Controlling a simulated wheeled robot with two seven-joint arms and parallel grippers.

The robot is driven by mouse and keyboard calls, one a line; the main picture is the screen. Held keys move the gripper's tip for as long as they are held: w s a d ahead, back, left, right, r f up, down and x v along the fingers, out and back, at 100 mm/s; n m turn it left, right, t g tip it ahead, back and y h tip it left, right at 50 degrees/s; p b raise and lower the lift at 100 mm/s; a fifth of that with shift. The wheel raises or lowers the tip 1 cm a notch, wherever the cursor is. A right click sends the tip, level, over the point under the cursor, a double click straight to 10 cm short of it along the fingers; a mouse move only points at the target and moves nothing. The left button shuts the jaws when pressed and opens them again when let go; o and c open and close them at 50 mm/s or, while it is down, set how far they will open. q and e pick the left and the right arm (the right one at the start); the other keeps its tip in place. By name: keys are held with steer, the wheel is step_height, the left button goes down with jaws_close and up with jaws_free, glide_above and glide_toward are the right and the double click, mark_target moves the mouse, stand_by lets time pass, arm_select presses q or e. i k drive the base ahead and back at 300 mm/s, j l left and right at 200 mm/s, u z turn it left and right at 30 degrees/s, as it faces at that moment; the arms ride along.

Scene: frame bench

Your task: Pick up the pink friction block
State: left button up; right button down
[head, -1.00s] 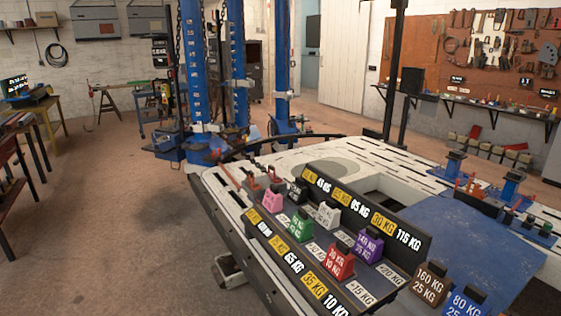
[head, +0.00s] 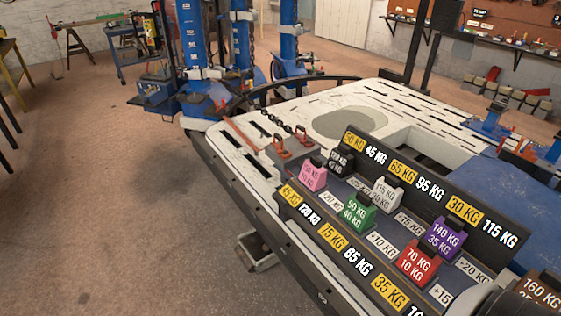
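Neither of my grippers shows in the head view.
White (head: 386,191), purple (head: 445,237) and red (head: 417,262) blocks fill more of the rack. Labelled panels edge it front and back. Orange clamps (head: 279,147) stand on the white bench (head: 235,152) left of the pink block. A dark rounded part, possibly mine, enters at the bottom right.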

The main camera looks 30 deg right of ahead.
mark_target(313, 174)
steer(key=i+j+z, duration=0.1)
steer(key=i+z, duration=0.25)
steer(key=i, duration=0.15)
steer(key=i+j+z, duration=0.2)
steer(key=i+z, duration=0.15)
steer(key=i, duration=0.15)
